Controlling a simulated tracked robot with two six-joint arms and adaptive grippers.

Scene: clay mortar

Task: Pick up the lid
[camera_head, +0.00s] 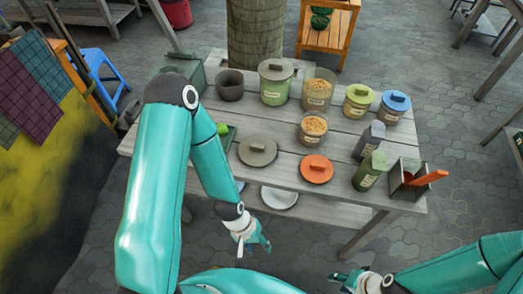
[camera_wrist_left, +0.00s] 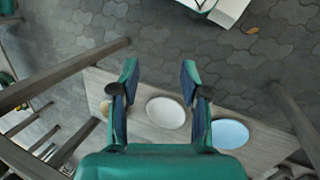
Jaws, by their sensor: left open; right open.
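A grey lid (camera_head: 257,151) with a bar handle lies flat on the wooden table. An orange lid (camera_head: 317,168) lies flat to its right. Two lidless jars with orange-brown contents stand behind: a larger jar (camera_head: 317,94) and a smaller jar (camera_head: 312,130). My left gripper (camera_head: 252,251) is open and empty in front of the table's near edge, apart from both lids; its fingers also show in the left wrist view (camera_wrist_left: 160,70). My right gripper (camera_head: 344,281) is open and empty at the bottom of the head view, away from the table.
Lidded jars, a green one (camera_head: 276,84), a yellow-green-lidded one (camera_head: 358,102) and a blue-lidded one (camera_head: 393,107), stand at the back. A white plate (camera_wrist_left: 165,112) and blue plate (camera_wrist_left: 229,134) lie on the lower shelf.

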